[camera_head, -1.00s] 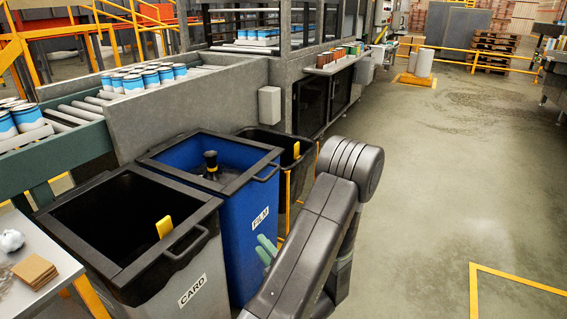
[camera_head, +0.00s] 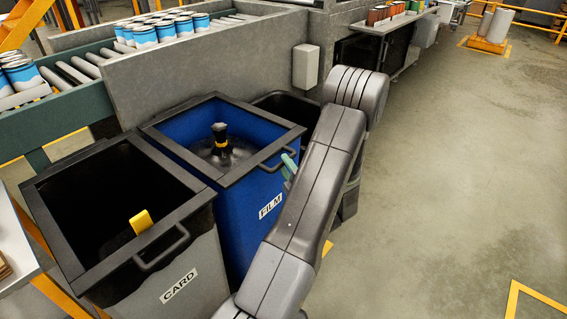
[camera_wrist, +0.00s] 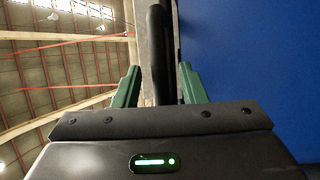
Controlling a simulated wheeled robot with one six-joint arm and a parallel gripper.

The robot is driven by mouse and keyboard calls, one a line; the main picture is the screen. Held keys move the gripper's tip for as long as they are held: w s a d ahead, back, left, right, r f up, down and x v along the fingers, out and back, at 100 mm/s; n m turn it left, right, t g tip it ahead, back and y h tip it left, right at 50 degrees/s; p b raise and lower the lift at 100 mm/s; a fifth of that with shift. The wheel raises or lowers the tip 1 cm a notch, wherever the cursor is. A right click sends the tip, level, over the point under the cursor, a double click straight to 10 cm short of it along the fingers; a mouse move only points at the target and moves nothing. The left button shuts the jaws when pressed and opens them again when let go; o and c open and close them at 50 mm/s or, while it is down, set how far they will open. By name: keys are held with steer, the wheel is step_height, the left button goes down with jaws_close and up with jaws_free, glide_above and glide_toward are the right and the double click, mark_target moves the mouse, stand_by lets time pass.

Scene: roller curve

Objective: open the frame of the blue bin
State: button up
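The blue bin (camera_head: 245,225), labelled FILM, stands between two other bins. Its black frame (camera_head: 165,146) lies flat around the top. A black handle (camera_head: 281,159) sticks out from the frame's front side. My gripper (camera_head: 290,168) is at the bin's front, close by the handle, and my arm partly hides it. In the wrist view the two green fingers of my gripper (camera_wrist: 160,88) are spread. A dark bar (camera_wrist: 158,50), which looks like the handle, shows between them with gaps at the sides. The blue wall (camera_wrist: 250,70) fills the right of that view.
A black bin (camera_head: 287,106) is behind my arm. A grey wall and roller conveyor (camera_head: 85,65) lie behind; floor at right is clear.

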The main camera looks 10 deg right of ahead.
steer(key=shift+x, duration=1.05)
jaws_close()
